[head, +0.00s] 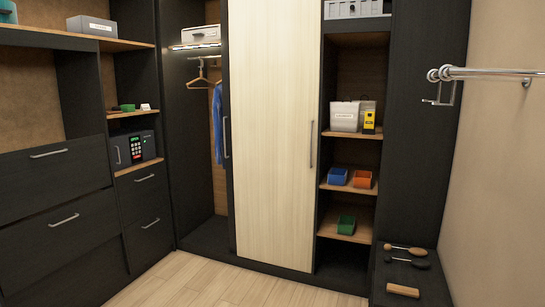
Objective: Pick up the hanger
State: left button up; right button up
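A wooden hanger (203,77) hangs from a short rail in the open wardrobe section, left of the pale door. It looks empty. To its right a blue garment (217,125) hangs partly behind the pale door; any hanger holding it is mostly hidden. Neither of my grippers shows in the head view.
A pale sliding door (270,140) covers the wardrobe's middle. A shelf with a white box (201,34) sits above the hanger. A safe (133,149) stands on the left shelf. Brushes (405,250) lie on a dark bench at right. The wooden floor (190,280) is clear.

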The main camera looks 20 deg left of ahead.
aim_at(202, 77)
jog(key=i+j+u, duration=0.35)
jog(key=i, duration=0.15)
jog(key=i+j+u, duration=0.2)
jog(key=i+u, duration=0.15)
jog(key=i, duration=0.15)
jog(key=i+j+u, duration=0.1)
jog(key=i+u, duration=0.25)
jog(key=i, duration=0.2)
jog(key=i+j, duration=0.1)
jog(key=i, duration=1.05)
jog(key=i+z, duration=0.15)
jog(key=i, duration=1.05)
jog(key=j, duration=0.05)
